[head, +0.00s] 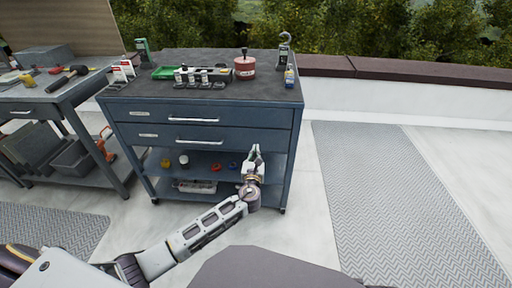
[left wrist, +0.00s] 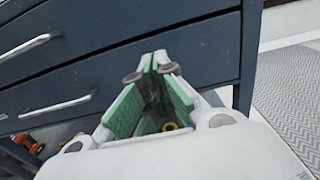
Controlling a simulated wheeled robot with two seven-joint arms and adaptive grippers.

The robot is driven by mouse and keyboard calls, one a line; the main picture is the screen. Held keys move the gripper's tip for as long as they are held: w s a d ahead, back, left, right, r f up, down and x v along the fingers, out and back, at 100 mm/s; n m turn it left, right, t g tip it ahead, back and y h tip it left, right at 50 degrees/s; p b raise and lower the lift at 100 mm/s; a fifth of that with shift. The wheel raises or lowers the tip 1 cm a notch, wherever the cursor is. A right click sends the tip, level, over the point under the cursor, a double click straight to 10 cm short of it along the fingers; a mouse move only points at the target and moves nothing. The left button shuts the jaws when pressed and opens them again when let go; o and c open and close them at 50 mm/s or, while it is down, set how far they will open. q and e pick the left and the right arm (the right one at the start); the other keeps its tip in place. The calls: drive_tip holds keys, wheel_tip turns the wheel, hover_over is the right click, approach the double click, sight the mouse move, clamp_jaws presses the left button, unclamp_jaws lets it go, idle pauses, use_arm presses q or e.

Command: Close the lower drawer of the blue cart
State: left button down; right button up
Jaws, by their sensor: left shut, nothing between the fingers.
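The blue cart (head: 290,112) stands ahead, left of the picture's middle, with two drawers under its dark top. The lower drawer (head: 235,138) has a silver handle (head: 196,142); its front looks flush or nearly flush with the frame, and I cannot tell whether a small gap remains. My left gripper (head: 255,153) is at the right part of the lower drawer front, its fingers pointing up. In the left wrist view its green-padded fingers (left wrist: 152,68) are together at the tips, empty, close to the lower drawer front (left wrist: 200,62); contact is unclear. My right gripper is not in view.
The cart's open shelf (head: 165,183) below the drawers holds small coloured items. A grey workbench (head: 60,92) with tools is at left. A grey mat (head: 390,190) and clear floor lie right.

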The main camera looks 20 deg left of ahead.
use_arm(q)
drive_tip(key=v, duration=0.3)
drive_tip(key=shift+s+p, duration=0.15)
drive_tip(key=shift+p, duration=0.15)
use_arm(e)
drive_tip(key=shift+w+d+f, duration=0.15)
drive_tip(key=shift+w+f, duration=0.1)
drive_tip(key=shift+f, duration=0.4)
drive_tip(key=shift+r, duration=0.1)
